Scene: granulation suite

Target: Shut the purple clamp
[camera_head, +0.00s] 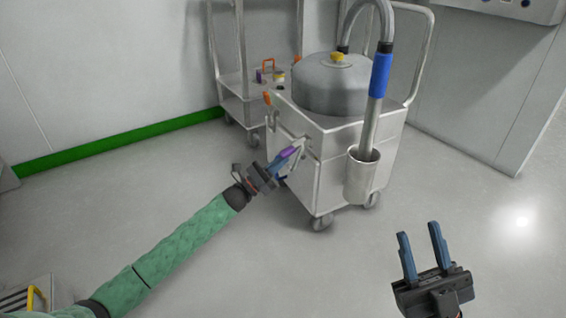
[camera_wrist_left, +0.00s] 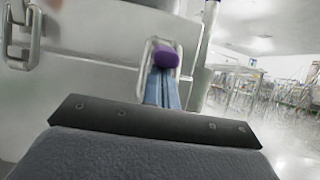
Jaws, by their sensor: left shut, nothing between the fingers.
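The purple clamp shows as a purple handle end (camera_head: 287,153) on the near left side of the wheeled metal unit; it also shows in the left wrist view (camera_wrist_left: 166,56). A pale metal loop (camera_wrist_left: 146,62) surrounds it there. My left gripper (camera_head: 281,163) is at the clamp, its blue fingers (camera_wrist_left: 162,88) shut together with nothing between them. The fingertips are right below the purple end and look to be touching or nearly so. They partly hide the clamp. My right gripper (camera_head: 422,250) is open and empty, low at the right, far from the unit.
The metal unit (camera_head: 334,140) carries a domed vessel (camera_head: 330,88) and a hose with a blue sleeve (camera_head: 380,75) ending in a metal cup (camera_head: 360,176). Another latch (camera_wrist_left: 20,38) is on the panel's left. A second cart (camera_head: 232,92) stands behind. The floor in front is clear.

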